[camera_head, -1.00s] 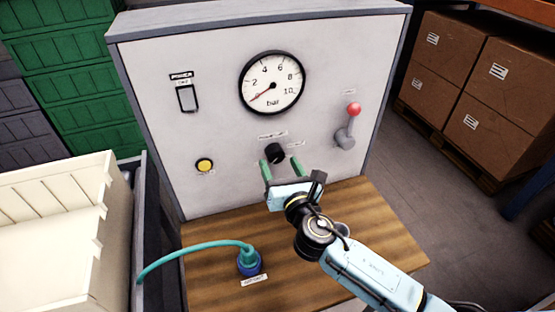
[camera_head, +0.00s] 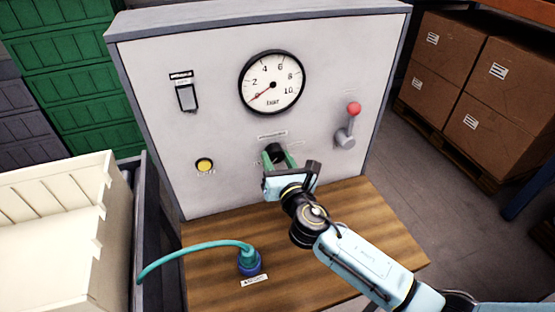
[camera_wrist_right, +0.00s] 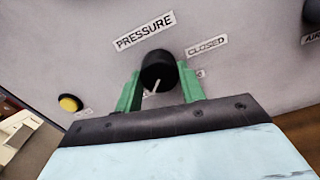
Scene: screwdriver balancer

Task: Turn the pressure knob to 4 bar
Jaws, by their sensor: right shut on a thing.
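The black pressure knob (camera_head: 275,152) sticks out of the grey panel (camera_head: 220,130), below the gauge. My left gripper is not in view.
A red-tipped lever (camera_head: 348,125) is right of the knob. A yellow button (camera_head: 204,165) and a power switch (camera_head: 187,97) are left. A teal hose (camera_head: 195,246) runs to a blue fitting (camera_head: 249,262) on the wooden top (camera_head: 340,235). A cream crate (camera_head: 50,230) stands left.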

